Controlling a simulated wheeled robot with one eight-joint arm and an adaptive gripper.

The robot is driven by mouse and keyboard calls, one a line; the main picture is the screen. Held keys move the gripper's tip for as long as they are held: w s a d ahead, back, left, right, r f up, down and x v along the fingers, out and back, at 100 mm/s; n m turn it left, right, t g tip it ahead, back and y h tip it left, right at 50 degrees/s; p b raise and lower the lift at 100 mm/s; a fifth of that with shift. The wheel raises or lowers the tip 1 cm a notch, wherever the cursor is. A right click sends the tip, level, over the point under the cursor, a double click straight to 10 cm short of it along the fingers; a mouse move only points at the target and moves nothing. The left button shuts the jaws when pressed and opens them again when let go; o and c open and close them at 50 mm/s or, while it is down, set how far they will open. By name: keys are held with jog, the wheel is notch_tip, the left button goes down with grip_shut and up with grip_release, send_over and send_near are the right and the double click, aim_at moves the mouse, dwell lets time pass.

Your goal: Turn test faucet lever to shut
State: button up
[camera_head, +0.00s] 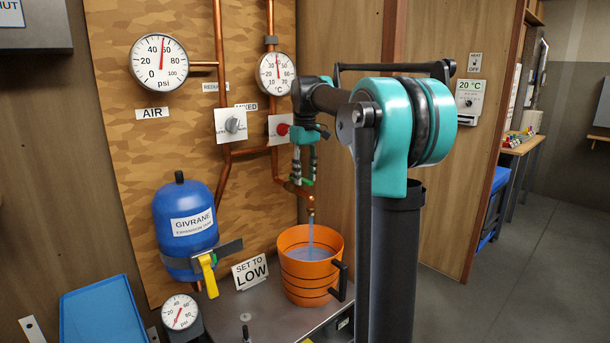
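The test faucet (310,199) is at the lower end of a copper pipe on the wooden panel, and water runs from it into an orange bucket (312,270). Its small green lever (307,182) shows just above the spout, partly hidden by my gripper. My gripper (305,178) points down at the lever, with its two fingers apart and a gap between them. The fingertips are close to the lever; I cannot tell whether they touch it.
A blue expansion tank (185,218) with a yellow-handled valve (208,275) is at left. A "SET TO LOW" sign (250,272) stands beside the bucket. Gauges (158,62) and a red knob (283,129) are on the panel. The floor at right (530,260) is clear.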

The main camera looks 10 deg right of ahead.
grip_shut()
dwell(0.6)
jog(key=shift+w+d+n, duration=0.55)
jog(key=shift+w+n, duration=0.25)
jog(key=shift+n, duration=0.95)
jog(key=shift+w+d+n, duration=0.5)
jog(key=shift+w+n, duration=0.3)
jog(key=shift+n, duration=0.9)
jog(key=shift+w+d+n, duration=0.55)
jog(key=shift+w+n, duration=0.25)
jog(key=shift+n, duration=0.95)
